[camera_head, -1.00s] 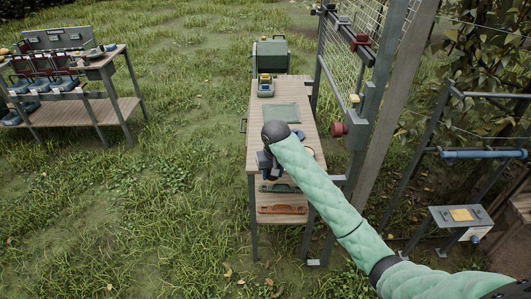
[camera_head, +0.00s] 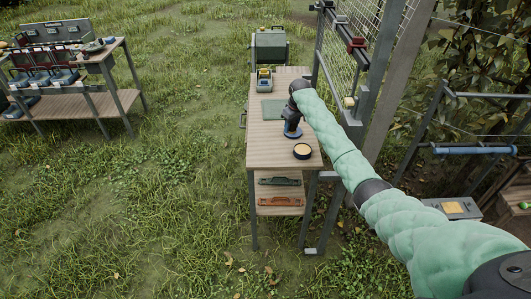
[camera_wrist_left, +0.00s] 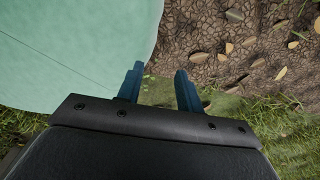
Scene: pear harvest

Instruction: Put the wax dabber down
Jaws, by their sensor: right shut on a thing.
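In the head view my right arm reaches over a narrow wooden table (camera_head: 262,155). Its gripper (camera_head: 292,131) is low over the middle of the tabletop, shut on the wax dabber. The dabber itself is hidden behind the gripper or too small to make out. Something blue and rounded shows at the gripper's lower end. A round black tin with pale yellow wax (camera_head: 302,151) stands nearer the front, apart from the gripper. My left gripper (camera_wrist_left: 160,88) shows only in the left wrist view, its two blue fingers apart with nothing between them.
A lower shelf holds a green tool (camera_head: 279,181) and an orange one (camera_head: 279,201). A metal frame (camera_head: 362,100) stands close on the right.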

